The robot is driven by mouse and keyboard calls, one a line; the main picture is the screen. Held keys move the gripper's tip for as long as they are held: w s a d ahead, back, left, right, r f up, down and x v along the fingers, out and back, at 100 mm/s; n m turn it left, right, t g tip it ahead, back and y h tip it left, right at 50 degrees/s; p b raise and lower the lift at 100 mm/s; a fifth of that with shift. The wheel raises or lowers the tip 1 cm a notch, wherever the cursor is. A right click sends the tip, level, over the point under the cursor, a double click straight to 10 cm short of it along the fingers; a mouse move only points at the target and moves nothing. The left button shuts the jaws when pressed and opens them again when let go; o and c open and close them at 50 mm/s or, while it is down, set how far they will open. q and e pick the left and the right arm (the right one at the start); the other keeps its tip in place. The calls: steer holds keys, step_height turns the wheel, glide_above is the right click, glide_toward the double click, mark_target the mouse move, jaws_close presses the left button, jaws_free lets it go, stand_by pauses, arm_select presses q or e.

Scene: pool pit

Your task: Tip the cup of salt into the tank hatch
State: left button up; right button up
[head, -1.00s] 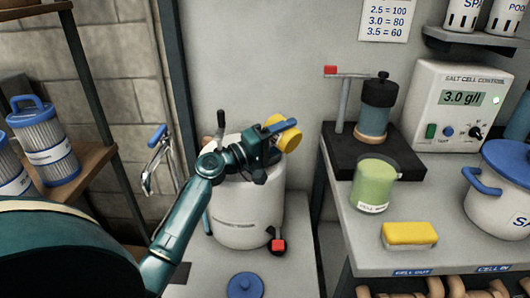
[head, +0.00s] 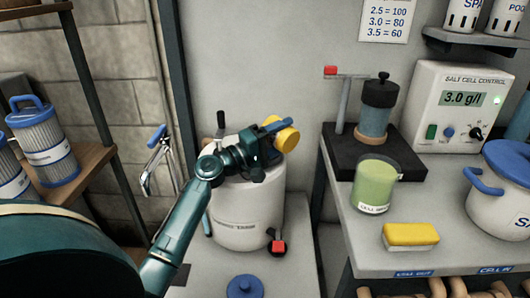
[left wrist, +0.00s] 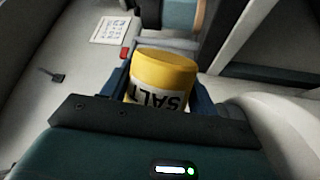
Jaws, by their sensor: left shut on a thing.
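My left gripper (head: 275,135) is shut on the yellow salt cup (head: 288,140), above the white tank (head: 245,222). In the head view the cup looks tilted well over. The left wrist view shows the cup (left wrist: 165,72) between the blue fingers, its SALT label upside down in the picture. The tank's hatch is hidden behind my gripper and wrist. I cannot see any salt falling. My right gripper is not in view.
A blue lid (head: 245,287) lies in front of the tank. To the right, a bench (head: 355,235) carries a green beaker (head: 376,185), a yellow sponge (head: 411,235), a black-topped canister (head: 376,110), a control box (head: 460,105) and a blue-lidded pot (head: 505,195). Shelves with filters (head: 42,140) stand left.

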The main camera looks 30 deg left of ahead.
arm_select(q)
steer(key=shift+w+a+r+n+t+y+p, duration=0.1)
steer(key=shift+a+r+n+t+y+p, duration=0.15)
steer(key=shift+n, duration=0.6)
steer(key=shift+a+r+n+t+y+p, duration=0.15)
steer(key=shift+a+r+n+t+p, duration=0.15)
steer(key=shift+n, duration=0.55)
stand_by(0.8)
steer(key=shift+w+a+r+n+t+y+p, duration=0.1)
steer(key=shift+a+r+n+t+y+p, duration=0.1)
steer(key=shift+n, duration=0.4)
steer(key=shift+a+r+n+t+y+p, duration=0.15)
steer(key=shift+n+p, duration=0.1)
steer(key=shift+n, duration=0.35)
steer(key=shift+w+a+r+n+t+y+p, duration=0.1)
steer(key=shift+n+t+y+p, duration=0.1)
steer(key=shift+n, duration=0.4)
stand_by(2.4)
